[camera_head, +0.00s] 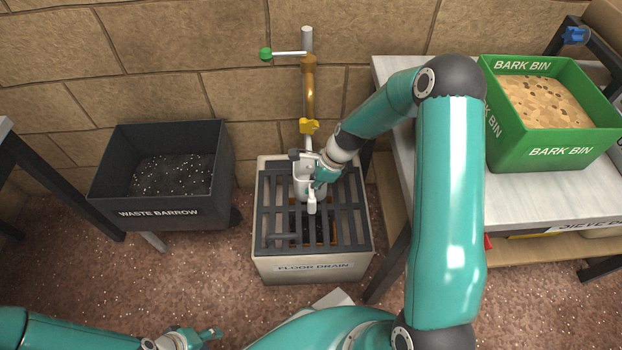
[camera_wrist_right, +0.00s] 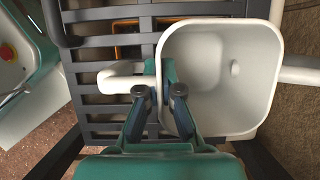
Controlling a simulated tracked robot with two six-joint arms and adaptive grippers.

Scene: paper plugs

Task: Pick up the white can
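The white can (camera_head: 299,186) is on or just above the dark grate of the floor drain (camera_head: 312,267); I cannot tell if it touches. In the right wrist view the can (camera_wrist_right: 225,75) is open-topped and looks empty, with a handle to the left and a spout to the right. My right gripper (camera_head: 320,180) is at the can. Its fingertips (camera_wrist_right: 160,72) lie close on both sides of the can's wall by the handle and look shut on it. My left gripper (camera_head: 208,333) is low at the bottom left, away from the can; its opening is unclear.
A pipe with a yellow tap (camera_head: 309,127) and green-ended lever (camera_head: 266,54) stands behind the drain. The waste barrow (camera_head: 160,214) is to the left. A green bark bin (camera_head: 562,153) stands on the pale table (camera_head: 455,203) at right. Floor between barrow and drain is open.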

